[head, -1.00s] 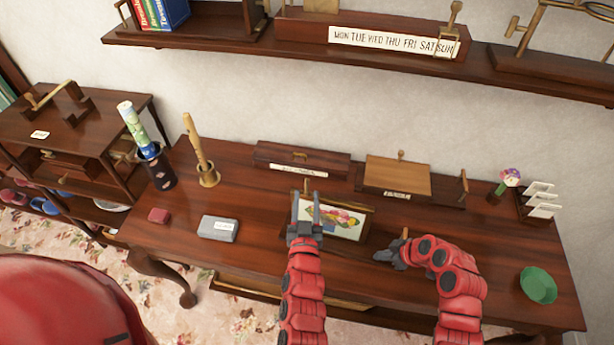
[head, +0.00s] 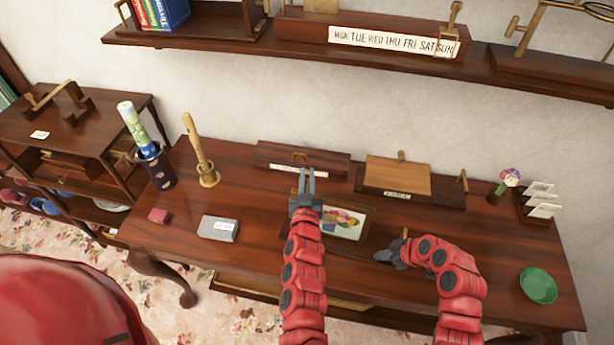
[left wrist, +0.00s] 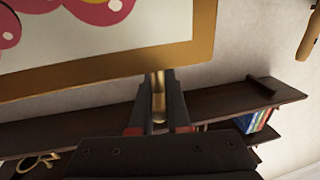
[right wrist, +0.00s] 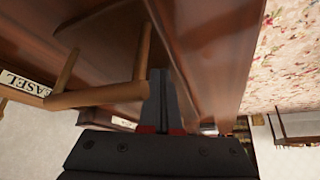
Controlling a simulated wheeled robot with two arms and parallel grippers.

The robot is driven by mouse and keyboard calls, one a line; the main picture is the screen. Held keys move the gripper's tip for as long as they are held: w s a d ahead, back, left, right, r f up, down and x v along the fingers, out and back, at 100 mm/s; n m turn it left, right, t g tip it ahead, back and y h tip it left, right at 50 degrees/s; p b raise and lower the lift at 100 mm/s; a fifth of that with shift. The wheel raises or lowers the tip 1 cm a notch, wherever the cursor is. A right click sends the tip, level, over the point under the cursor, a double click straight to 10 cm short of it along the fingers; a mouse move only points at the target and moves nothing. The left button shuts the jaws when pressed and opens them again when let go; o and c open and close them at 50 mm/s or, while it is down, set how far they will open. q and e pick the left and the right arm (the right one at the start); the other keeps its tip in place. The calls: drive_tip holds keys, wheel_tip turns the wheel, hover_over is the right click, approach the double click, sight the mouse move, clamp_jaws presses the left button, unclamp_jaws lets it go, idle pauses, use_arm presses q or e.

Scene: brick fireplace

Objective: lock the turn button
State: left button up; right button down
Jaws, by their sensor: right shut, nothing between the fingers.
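A small upright brass piece (left wrist: 158,97), which looks like the turn button, stands at that edge. My left gripper (head: 307,182) is at the picture's upper left, its fingers (left wrist: 158,100) close on both sides of the brass piece. My right gripper (head: 386,256) is shut and empty, low over the table right of the picture. Its fingers (right wrist: 160,100) are beside a wooden bar (right wrist: 95,97).
Behind the picture stand a long dark box (head: 275,157) and a wooden panel (head: 398,176) on a base. The table's front left is mostly clear.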

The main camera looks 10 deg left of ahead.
use_arm(q)
drive_tip(key=shift+f, duration=0.1)
clamp_jaws()
use_arm(e)
drive_tip(key=shift+s+d+f, duration=0.1)
drive_tip(key=shift+s+f, duration=0.05)
drive_tip(key=shift+f, duration=0.05)
